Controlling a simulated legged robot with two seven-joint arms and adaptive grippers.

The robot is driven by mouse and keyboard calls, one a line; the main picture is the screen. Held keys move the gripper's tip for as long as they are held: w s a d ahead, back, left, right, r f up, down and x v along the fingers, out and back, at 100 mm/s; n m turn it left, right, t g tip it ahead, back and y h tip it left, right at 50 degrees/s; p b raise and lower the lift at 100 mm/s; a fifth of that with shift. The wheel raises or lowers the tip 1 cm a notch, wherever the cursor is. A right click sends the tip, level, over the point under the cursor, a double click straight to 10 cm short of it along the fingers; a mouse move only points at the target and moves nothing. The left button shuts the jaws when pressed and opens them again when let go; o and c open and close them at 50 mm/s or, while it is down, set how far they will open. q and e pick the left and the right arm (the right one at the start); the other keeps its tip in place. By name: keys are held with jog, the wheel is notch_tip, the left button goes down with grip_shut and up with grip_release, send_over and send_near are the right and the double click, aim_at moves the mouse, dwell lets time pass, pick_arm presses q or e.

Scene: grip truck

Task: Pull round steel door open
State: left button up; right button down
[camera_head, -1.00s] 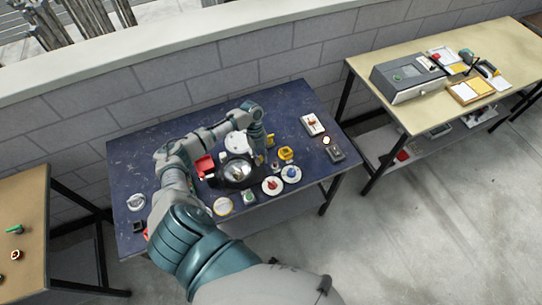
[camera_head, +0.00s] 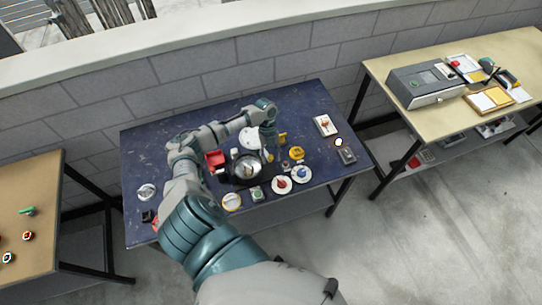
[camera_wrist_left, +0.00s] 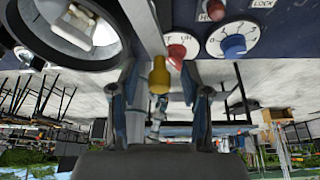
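The round steel door (camera_head: 246,167) is a shiny disc in a dark ring on the blue table, left of my left gripper in the head view. In the left wrist view, a round metal piece with a dark rim (camera_wrist_left: 75,25), apparently this door, fills the upper left. My left gripper (camera_head: 269,151) points down beside the door's right side. In the left wrist view its fingers (camera_wrist_left: 160,90) are apart, with a yellow knob (camera_wrist_left: 160,76) showing between them and gaps on both sides. Whether the knob belongs to the door is unclear. My right gripper is out of view.
The blue table (camera_head: 150,160) carries red and blue dials (camera_head: 282,183), a yellow round control (camera_head: 296,153) and a red box (camera_head: 215,160) close around the door. A panel with a red switch (camera_head: 324,125) lies at the right. The table's left part is mostly clear.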

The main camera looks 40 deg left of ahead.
pick_arm(q)
jog(key=v, duration=1.2)
